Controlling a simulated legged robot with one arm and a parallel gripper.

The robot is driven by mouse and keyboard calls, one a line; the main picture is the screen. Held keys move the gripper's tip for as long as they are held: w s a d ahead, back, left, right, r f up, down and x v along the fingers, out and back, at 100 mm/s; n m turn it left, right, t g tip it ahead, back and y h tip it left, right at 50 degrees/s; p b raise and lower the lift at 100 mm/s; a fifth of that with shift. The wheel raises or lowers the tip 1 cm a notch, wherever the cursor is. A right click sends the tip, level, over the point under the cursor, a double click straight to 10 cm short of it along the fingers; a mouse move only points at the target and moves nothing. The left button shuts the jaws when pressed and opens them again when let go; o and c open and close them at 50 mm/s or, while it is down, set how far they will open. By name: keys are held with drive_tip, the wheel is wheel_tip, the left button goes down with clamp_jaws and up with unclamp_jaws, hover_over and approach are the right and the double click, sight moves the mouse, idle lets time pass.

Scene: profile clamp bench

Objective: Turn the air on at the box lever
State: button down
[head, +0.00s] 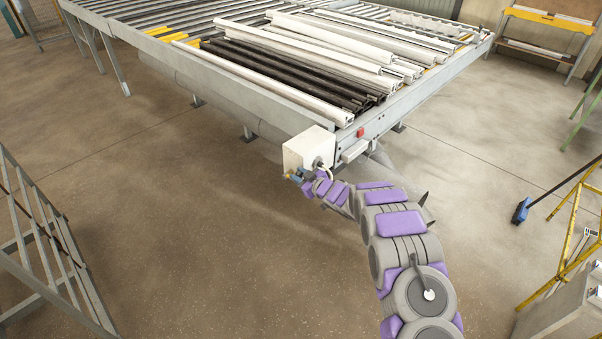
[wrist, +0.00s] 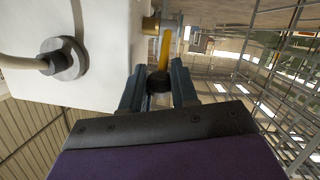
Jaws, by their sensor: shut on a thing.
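The white box (head: 306,150) is fixed at the near corner of the roller bench; it also fills the upper left of the wrist view (wrist: 105,85). A brass fitting (wrist: 150,24) sticks out of its side. A yellow lever (wrist: 164,52) runs from near this fitting down between my fingers. My gripper (wrist: 159,82) is shut on the lever, with one dark finger on each side and a dark round piece between them. In the head view my gripper (head: 297,176) is small, at the lower left of the box, and the lever is hard to make out.
A grey cable gland with a pale hose (wrist: 60,60) sits on the box face beside my gripper. The bench (head: 372,128) carries white and dark profiles. A red button (head: 360,133) is on its end. A metal rack (head: 50,240) stands at left, with open floor between.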

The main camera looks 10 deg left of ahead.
drive_tip(key=shift+w+a+r+g+h+p, duration=0.2)
drive_tip(key=shift+r+h+p, duration=0.15)
drive_tip(key=shift+p, duration=0.45)
drive_tip(key=shift+w+a+r+g+h+p, duration=0.2)
drive_tip(key=shift+r+p, duration=0.25)
drive_tip(key=shift+p, duration=0.65)
drive_tip(key=shift+h, duration=0.25)
drive_tip(key=shift+f, duration=0.15)
drive_tip(key=c, duration=0.9)
unclamp_jaws()
drive_tip(key=shift+s+a, duration=0.1)
drive_tip(key=shift+f, duration=0.1)
